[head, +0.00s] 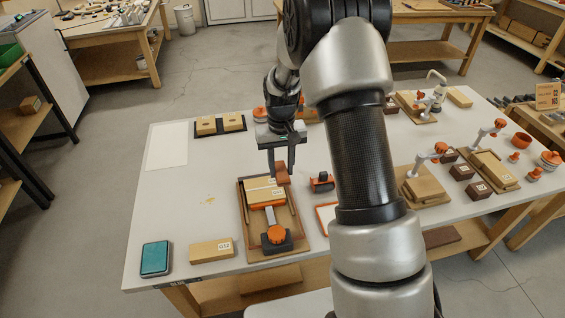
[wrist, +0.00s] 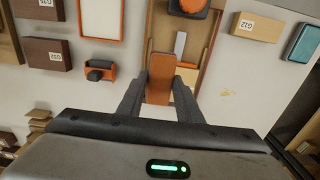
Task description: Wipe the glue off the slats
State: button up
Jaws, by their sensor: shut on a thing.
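Tan slats (head: 259,184) lie side by side in a brown wooden tray (head: 246,222), and part of them shows in the wrist view (wrist: 187,76). An orange bar (head: 267,204) lies across them, with a grey strip and an orange knob (head: 277,234) on a dark base in front. My gripper (head: 281,166) is shut on an orange-brown pad (head: 284,177), which fills the space between the fingers in the wrist view (wrist: 160,72). It holds the pad over the tray's back right part; contact with the slats cannot be told. No glue on the slats is clear.
A yellowish smear (head: 209,199) marks the white table left of the tray. A teal pad (head: 156,258) and a labelled wooden block (head: 212,250) lie at front left. An orange-black tool (head: 322,182) stands close right of the tray. Clamped assemblies (head: 424,187) fill the right side.

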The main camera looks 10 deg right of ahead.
aim_at(263, 185)
jog(key=w+f, duration=0.1)
jog(key=w, duration=0.1)
jog(key=w+f, duration=0.4)
jog(key=shift+w+d+f, duration=0.1)
jog(key=shift+w+d, duration=0.2)
jog(key=shift+w, duration=0.05)
jog(key=shift+f+b, duration=1.35)
jog(key=shift+f, duration=1.4)
jog(key=shift+f+b, duration=0.75)
jog(key=shift+b, duration=0.1)
jog(key=shift+a, duration=0.1)
jog(key=shift+a+b, duration=0.95)
jog(key=shift+a, duration=4.25)
